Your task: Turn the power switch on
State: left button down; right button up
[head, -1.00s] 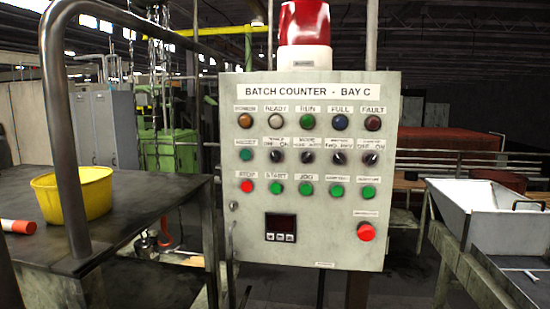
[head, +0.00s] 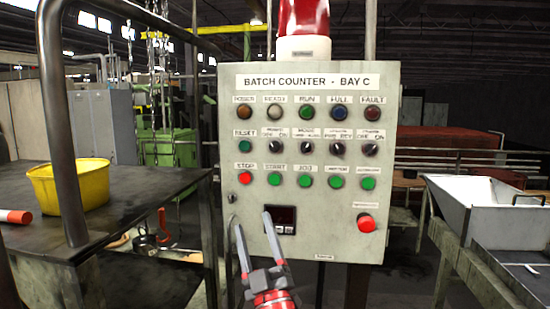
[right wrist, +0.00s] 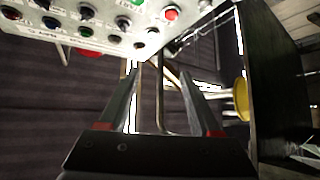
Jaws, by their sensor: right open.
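The power switch (head: 275,147) is a small black knob on the grey BATCH COUNTER - BAY C panel (head: 228,110). It is the leftmost black knob in the middle row, right of the green RESET button, under a small POWER OFF/ON label. Its exact turn is too small to tell. My right gripper (head: 252,219) is open and empty in front of the panel's lower left, below the switch and apart from it. In the right wrist view its two fingers (right wrist: 159,66) are spread with nothing between them, and the panel shows at the upper left. My left gripper is not in view.
Other black knobs flank the switch's right, with STOP (head: 245,178) and green buttons below. A red mushroom button (head: 366,223) sits lower right. A dark table with a yellow bucket (head: 70,187) stands left; a white tray (head: 451,205) stands right.

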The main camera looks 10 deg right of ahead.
notch_tip(320, 180, up, 5)
jog(key=s+d+m+h, duration=0.1)
jog(key=m+h, duration=0.1)
jog(key=h, duration=0.3)
jog(key=m+g+h+p, duration=0.3)
jog(key=g+p, duration=0.1)
jog(key=p, duration=0.3)
send_near(275, 150)
jog(key=x, duration=0.7)
jog(key=shift+w+r, duration=0.1)
jog(key=shift+r, duration=0.05)
jog(key=shift+w+p, duration=0.4)
jog(key=shift+w, duration=0.4)
jog(key=shift+d, duration=0.1)
grip_shut()
